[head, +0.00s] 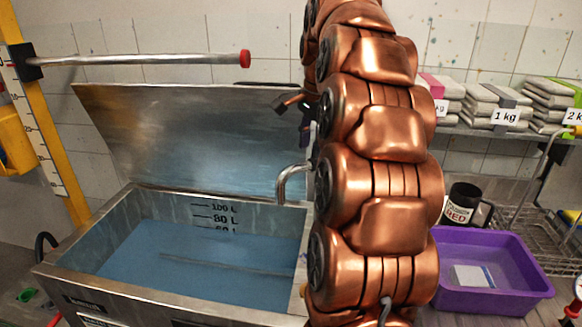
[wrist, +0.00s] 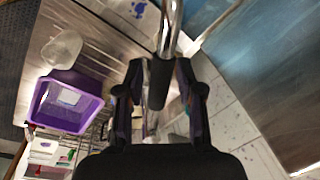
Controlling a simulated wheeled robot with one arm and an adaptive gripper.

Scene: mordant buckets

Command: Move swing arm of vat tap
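The vat (head: 180,305) is a steel tank with blue liquid, in the head view. A curved chrome tap pipe (head: 290,180) stands at its right back corner, partly hidden by my arm. In the wrist view a chrome tube with a dark end (wrist: 160,85) runs down from the top between my fingers. I take it for the tap's swing arm. My gripper (wrist: 161,72) has one finger on each side of the tube, with narrow gaps showing, so it looks open. In the head view my gripper (head: 294,104) is mostly hidden by my arm.
The raised steel lid (head: 180,130) stands behind the vat. A red-tipped metal bar (head: 150,60) juts from a yellow post (head: 45,140) at left. A purple tub (head: 490,302) and black mug (head: 465,205) stand at right, below a shelf of white packs (head: 490,105).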

